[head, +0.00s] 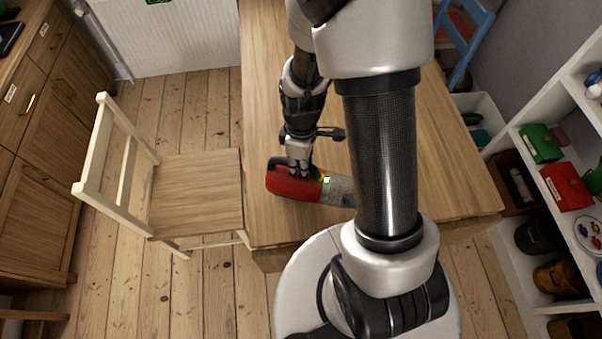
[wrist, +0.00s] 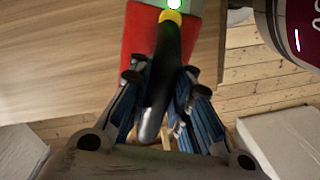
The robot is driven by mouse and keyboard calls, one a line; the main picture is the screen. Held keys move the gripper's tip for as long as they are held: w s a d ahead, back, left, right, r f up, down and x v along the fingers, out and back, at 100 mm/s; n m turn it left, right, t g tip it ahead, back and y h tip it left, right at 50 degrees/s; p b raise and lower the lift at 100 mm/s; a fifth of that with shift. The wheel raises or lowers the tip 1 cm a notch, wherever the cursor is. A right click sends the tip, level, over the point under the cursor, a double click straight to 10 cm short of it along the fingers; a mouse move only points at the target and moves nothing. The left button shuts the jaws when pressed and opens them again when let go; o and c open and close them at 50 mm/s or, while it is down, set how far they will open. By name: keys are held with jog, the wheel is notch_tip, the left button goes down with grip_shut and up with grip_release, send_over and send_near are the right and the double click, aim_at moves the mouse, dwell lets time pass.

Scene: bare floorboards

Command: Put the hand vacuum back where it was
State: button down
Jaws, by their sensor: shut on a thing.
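The hand vacuum (head: 292,184) is red with a dark handle and a grey, see-through front part. In the head view it lies on or just above the wooden table (head: 275,225), near the table's front edge, with its front part pointing right. My gripper (head: 299,167) comes down on it from above and is shut on its handle. In the wrist view the black handle of the hand vacuum (wrist: 172,65) runs between the two fingers of my gripper (wrist: 163,95). A green light and a yellow button show on it. My arm hides part of the table and perhaps the vacuum's right end.
A cream chair (head: 195,190) stands left of the table. A wooden cabinet (head: 45,110) is at the far left. White shelves (head: 545,150) with boxes and bins stand at the right. A blue chair (head: 470,35) is behind the table. The table's left part is clear.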

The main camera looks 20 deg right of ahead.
jog(key=shift+f+b, duration=0.55)
jog(key=shift+f, duration=1.4)
jog(key=shift+f, duration=0.15)
jog(key=c, duration=1.5)
grip_release()
jog(key=shift+o, duration=0.2)
